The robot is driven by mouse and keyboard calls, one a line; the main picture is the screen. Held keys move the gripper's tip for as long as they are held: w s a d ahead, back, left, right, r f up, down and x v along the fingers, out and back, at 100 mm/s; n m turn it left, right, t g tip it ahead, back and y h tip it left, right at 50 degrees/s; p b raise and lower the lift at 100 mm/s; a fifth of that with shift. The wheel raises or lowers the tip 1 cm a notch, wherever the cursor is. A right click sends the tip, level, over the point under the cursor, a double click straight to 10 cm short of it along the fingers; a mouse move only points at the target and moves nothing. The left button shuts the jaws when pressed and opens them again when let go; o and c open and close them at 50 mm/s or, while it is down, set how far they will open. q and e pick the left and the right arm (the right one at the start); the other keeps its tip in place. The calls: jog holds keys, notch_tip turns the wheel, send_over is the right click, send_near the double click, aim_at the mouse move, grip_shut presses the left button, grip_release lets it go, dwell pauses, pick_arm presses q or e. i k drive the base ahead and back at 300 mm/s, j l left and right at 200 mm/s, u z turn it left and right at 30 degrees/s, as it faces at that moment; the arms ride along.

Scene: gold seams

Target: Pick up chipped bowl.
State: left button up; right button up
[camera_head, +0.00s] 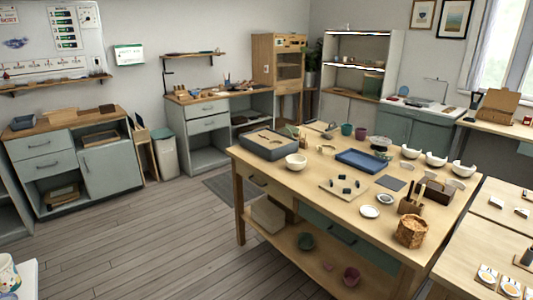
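Several white bowls stand on the long wooden worktable (330,200). One cream bowl (296,161) sits near the table's left edge, beside a dark grey tray (269,146). At the right far side, a white bowl (411,152), another white bowl (436,160) and a third white bowl (463,169) stand in a row. The rims of these look uneven, as if chipped, but they are too small to tell which is the chipped bowl. Neither of my grippers is in view.
The table also holds a blue tray (361,161), a woven basket (411,231), a dark wooden caddy (433,190) and small dishes. A second table (480,240) stands close at right. Open wooden floor (150,240) lies to the left.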

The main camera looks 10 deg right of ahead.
aim_at(296, 164)
jog(key=i+j+z, duration=0.2)
jog(key=i+z, duration=0.3)
jog(key=i+j+z, duration=0.5)
jog(key=i, duration=0.2)
jog(key=i+j+z, duration=0.85)
jog(key=j+z, duration=0.15)
jog(key=j, duration=0.35)
